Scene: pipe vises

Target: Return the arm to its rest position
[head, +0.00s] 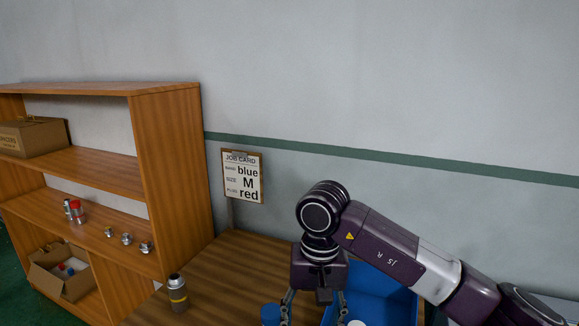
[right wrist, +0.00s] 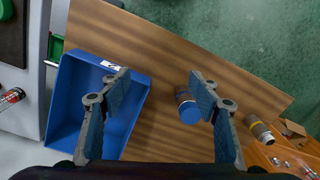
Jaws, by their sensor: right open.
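My right arm comes in from the right in the head view, bent at a round joint above the table. Its right gripper (head: 314,308) points down over the table, partly cut off by the lower edge. One finger overlaps the blue bin (right wrist: 65,100) in the picture. The other is beside a blue-ended cylinder (right wrist: 190,110). My left gripper is not in view.
A wooden shelf (head: 170,170) stands left with boxes and small fittings. A yellow-banded cylinder (head: 177,293) stands on the table (head: 230,265).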

